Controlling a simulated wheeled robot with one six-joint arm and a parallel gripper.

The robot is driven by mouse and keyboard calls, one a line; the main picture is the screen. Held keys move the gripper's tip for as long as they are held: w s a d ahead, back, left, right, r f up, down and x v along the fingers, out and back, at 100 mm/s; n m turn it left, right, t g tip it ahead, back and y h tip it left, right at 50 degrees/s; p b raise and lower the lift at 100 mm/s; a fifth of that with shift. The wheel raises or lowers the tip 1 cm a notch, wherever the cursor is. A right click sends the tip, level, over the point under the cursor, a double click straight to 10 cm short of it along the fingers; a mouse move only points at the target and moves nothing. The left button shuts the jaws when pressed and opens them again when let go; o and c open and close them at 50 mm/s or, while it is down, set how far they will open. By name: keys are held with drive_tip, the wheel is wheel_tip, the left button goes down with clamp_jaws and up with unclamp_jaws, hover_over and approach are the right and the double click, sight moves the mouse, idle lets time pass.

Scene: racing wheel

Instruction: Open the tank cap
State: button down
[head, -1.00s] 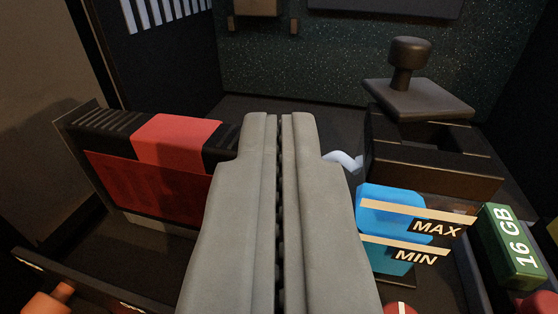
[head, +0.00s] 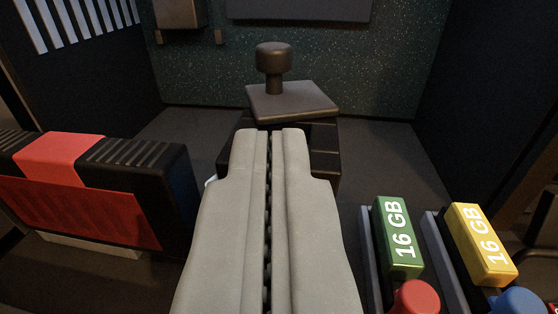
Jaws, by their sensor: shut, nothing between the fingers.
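The tank cap (head: 293,101) is a dark square plate with a round knob (head: 273,59) standing on top, upper middle of the head view. It is at the top of the black tank (head: 324,148); the gripper hides much of the tank, and I cannot tell whether the cap sits flush. My grey gripper (head: 268,133) is shut and empty. Its tips overlap the tank's front in the picture, just below the cap plate; I cannot tell whether they touch it.
A black block with a red panel (head: 85,210) stands at left. Green (head: 398,238) and yellow (head: 480,245) "16 GB" blocks stand at lower right, with red (head: 415,299) and blue (head: 518,302) round parts nearby. Floor right of the tank (head: 385,150) is clear.

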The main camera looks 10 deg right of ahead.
sight(265, 62)
drive_tip(key=w, duration=0.3)
drive_tip(key=w+d, duration=0.1)
drive_tip(key=w, duration=0.6)
drive_tip(key=shift+d, duration=0.25)
drive_tip(key=shift+w+a, duration=0.1)
drive_tip(key=shift+w, duration=0.75)
drive_tip(key=shift+s, duration=0.15)
